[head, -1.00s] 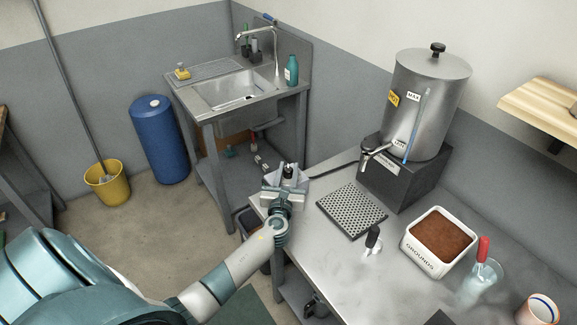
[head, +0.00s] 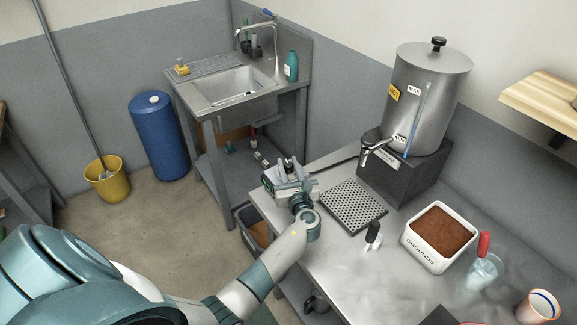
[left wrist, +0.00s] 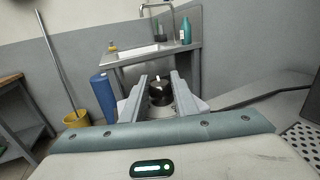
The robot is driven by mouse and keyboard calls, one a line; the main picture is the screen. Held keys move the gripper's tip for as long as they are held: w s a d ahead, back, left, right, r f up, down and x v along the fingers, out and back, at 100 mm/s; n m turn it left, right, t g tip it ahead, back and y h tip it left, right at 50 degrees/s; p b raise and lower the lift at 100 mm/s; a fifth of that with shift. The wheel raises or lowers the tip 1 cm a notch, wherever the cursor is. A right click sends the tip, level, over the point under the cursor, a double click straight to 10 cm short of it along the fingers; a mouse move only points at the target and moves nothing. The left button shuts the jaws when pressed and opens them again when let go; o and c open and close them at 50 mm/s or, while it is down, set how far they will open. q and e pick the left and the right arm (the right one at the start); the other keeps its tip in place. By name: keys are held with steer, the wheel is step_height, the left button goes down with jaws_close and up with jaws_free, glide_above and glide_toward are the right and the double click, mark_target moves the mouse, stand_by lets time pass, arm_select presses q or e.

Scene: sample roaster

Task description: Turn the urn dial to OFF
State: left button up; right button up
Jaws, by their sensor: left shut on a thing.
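The urn (head: 425,95) is a steel cylinder with a lid, a tap and a sight tube, on a dark base (head: 405,178) on the counter. My left gripper (head: 290,177) is at the counter's far left corner, over a small pale box. In the left wrist view, my gripper's two fingers (left wrist: 161,84) are closed on either side of a dark round knob (left wrist: 160,97), which I take for the urn dial. The fingers cover much of it, and I cannot read any marks or its setting. My right gripper is not in view.
A perforated drip tray (head: 355,204), a dark-handled tool (head: 373,236), a white grounds bin (head: 438,240) and a glass (head: 484,272) stand on the counter (head: 345,275). A cable (left wrist: 262,95) runs along the counter. A sink (head: 237,88) stands behind.

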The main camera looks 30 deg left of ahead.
arm_select(q)
steer(key=o, duration=0.9)
steer(key=shift+d+f, duration=0.1)
steer(key=shift+f, duration=0.15)
steer(key=shift+o, duration=0.8)
steer(key=shift+r, duration=0.15)
steer(key=shift+s, duration=0.1)
steer(key=b+v, duration=0.3)
steer(key=v, duration=1.3)
steer(key=shift+s+d+b, duration=0.15)
steer(key=shift+b, duration=0.15)
steer(key=shift+s+d+r, duration=0.1)
steer(key=shift+s+d, duration=0.25)
steer(key=shift+d, duration=0.05)
